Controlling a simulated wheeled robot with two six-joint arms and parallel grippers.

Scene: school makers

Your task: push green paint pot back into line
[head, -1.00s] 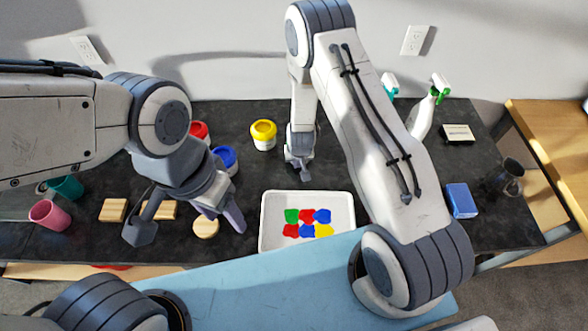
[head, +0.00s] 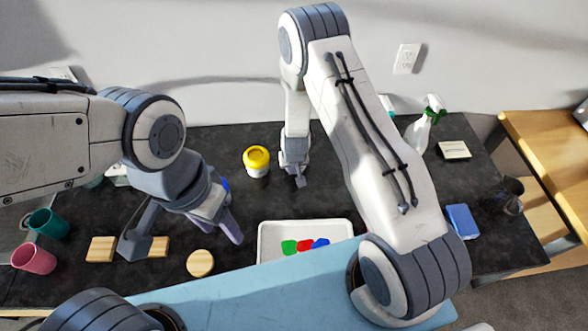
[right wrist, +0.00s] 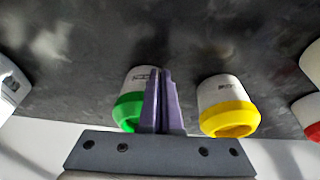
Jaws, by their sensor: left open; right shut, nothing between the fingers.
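The green paint pot (right wrist: 130,103), white with a green lid, shows in the right wrist view, left of the yellow pot (right wrist: 228,105). It is hidden in the head view. My right gripper (head: 298,178) is shut and empty, low over the dark table beside the yellow pot (head: 257,161). In the right wrist view its fingers (right wrist: 161,72) overlap the green pot's right side. I cannot tell whether they touch it. My left gripper (head: 182,245) is open and empty above the wooden pieces at the left.
A red-lidded pot (right wrist: 308,108) is cut off at the wrist view's right edge. The white paint tray (head: 340,228) lies at the front. A spray bottle (head: 420,130), blue block (head: 462,221) and dark cup (head: 506,194) stand right. Pink and teal cups (head: 34,258) stand far left.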

